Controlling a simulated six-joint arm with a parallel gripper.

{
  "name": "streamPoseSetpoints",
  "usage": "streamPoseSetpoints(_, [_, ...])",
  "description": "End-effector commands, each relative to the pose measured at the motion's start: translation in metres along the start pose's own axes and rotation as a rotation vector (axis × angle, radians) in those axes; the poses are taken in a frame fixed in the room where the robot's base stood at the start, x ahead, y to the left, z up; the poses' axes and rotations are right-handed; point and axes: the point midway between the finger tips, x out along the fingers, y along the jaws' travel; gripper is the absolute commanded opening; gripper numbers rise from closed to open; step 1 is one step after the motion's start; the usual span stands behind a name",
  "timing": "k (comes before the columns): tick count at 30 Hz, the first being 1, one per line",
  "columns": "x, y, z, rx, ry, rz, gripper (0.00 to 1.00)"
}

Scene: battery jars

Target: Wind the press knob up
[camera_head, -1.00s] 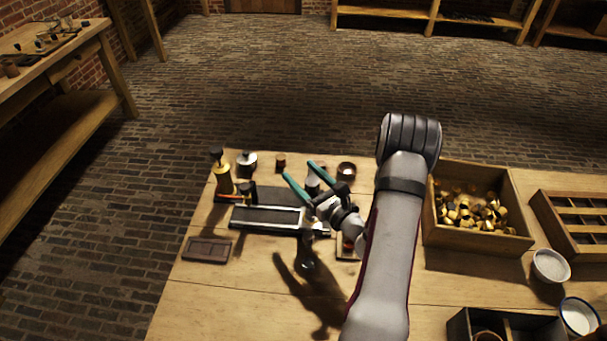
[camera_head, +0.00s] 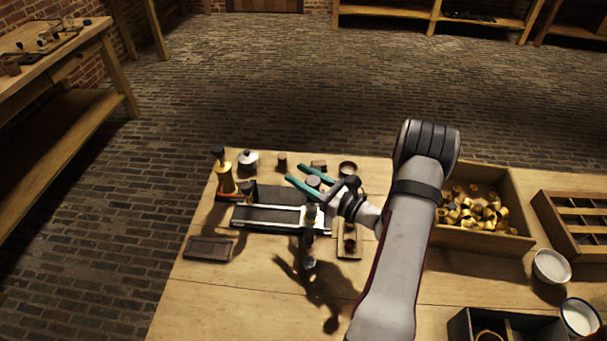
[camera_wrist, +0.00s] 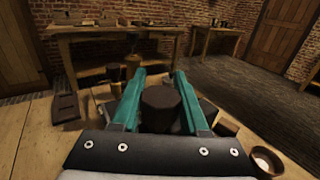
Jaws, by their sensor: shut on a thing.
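The press knob (camera_wrist: 160,108) is a dark, round-topped cylinder between my teal fingers in the wrist view. The press (camera_head: 268,216) has a dark bed with pale metal rails below and left of the knob. My gripper hides part of the press's right end.
A yellow bottle with a dark top (camera_head: 223,172) and a lidded silver pot (camera_head: 248,160) stand at the back left. A dark tray (camera_head: 208,249) lies front left. A wooden crate of brass pieces (camera_head: 515,190) stands right of my arm.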

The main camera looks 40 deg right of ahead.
Motion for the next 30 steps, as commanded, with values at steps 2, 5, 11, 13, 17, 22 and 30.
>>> streamPoseSetpoints(2, [0.000, 0.000, 0.000, -0.001, 0.000, -0.001, 0.00])
streamPoseSetpoints(5, [0.000, -0.001, 0.000, -0.001, -0.001, -0.002, 0.00])
streamPoseSetpoints(11, [0.000, 0.000, 0.000, 0.000, -0.001, -0.003, 0.74])
streamPoseSetpoints(13, [0.000, 0.000, 0.000, 0.000, 0.000, -0.003, 0.74])
streamPoseSetpoints(17, [0.000, 0.000, 0.000, 0.000, 0.000, -0.003, 0.74])
streamPoseSetpoints(22, [-0.009, -0.001, 0.000, 0.001, 0.000, -0.006, 0.74])
streamPoseSetpoints(30, [-0.080, -0.002, 0.000, 0.001, -0.001, -0.012, 0.74])
